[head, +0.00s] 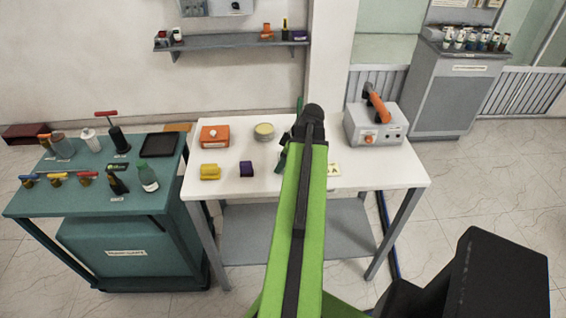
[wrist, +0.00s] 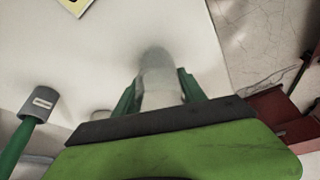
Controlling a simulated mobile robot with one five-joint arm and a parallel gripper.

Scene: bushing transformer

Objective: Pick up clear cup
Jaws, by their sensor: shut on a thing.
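The clear cup (wrist: 157,70) stands out in the wrist view as a see-through, greyish cylinder between the two green fingers of my gripper (wrist: 158,92). The fingers are shut on its sides. The cup is over the white table; I cannot tell whether it still touches the top. In the head view my arm reaches over the white table (head: 390,178), and the cup and fingertips are hidden behind it.
A grey-headed tool with a green handle (wrist: 38,104) is left of the cup in the wrist view. On the table are an orange box (head: 215,135), a yellow block (head: 210,172), a purple block (head: 246,169) and a grey machine (head: 375,127). A teal cart (head: 70,200) stands left.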

